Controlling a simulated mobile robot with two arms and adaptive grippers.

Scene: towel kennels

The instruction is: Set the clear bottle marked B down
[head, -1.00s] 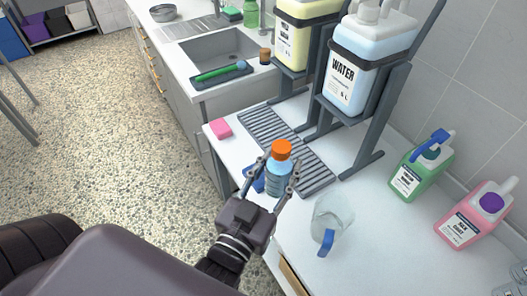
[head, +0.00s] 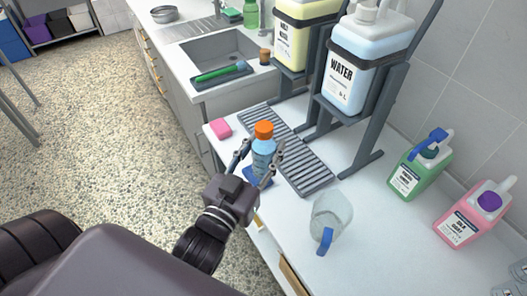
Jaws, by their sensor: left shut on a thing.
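A clear bottle with an orange cap and light blue contents (head: 263,148) stands upright between the fingers of my left gripper (head: 259,166). The gripper is shut on it. A letter B on the bottle cannot be made out. A flat blue pad (head: 252,180) shows on the white counter just below the bottle, partly hidden by the gripper. Whether the bottle touches the pad or hangs above it, I cannot tell. My right gripper is not in view.
A grey slatted drain mat (head: 305,170) lies to the right of the bottle, under the stands with the water canister (head: 355,75) and a yellow canister (head: 292,40). A pink sponge (head: 221,128) lies to the left.

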